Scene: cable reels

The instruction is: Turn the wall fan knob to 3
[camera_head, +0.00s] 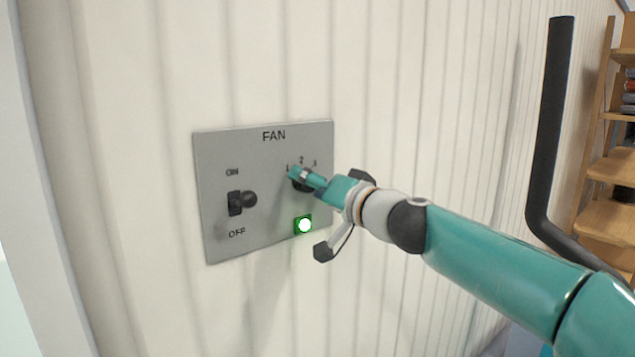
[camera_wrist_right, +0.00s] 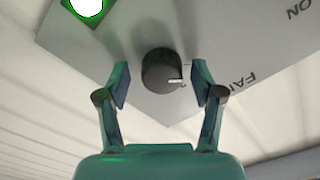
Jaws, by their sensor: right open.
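The fan knob (camera_wrist_right: 158,70) is a round black dial with a white pointer mark on the grey fan panel (camera_head: 265,215). In the head view it is mostly hidden behind my right gripper (camera_head: 303,182), under the numbers 1, 2 and 3. In the right wrist view, my right gripper (camera_wrist_right: 161,84) is open, with one finger on each side of the knob and visible gaps between. The mark points roughly towards the FAN lettering; the exact number cannot be read there. My left gripper is not in view.
A black toggle switch (camera_head: 241,201) sits left of the knob between ON and OFF. A green light (camera_head: 304,225) glows below the knob. The wall (camera_head: 400,100) is ribbed and pale. A black bent bar (camera_head: 552,120) and a wooden shelf (camera_head: 609,165) stand at the right.

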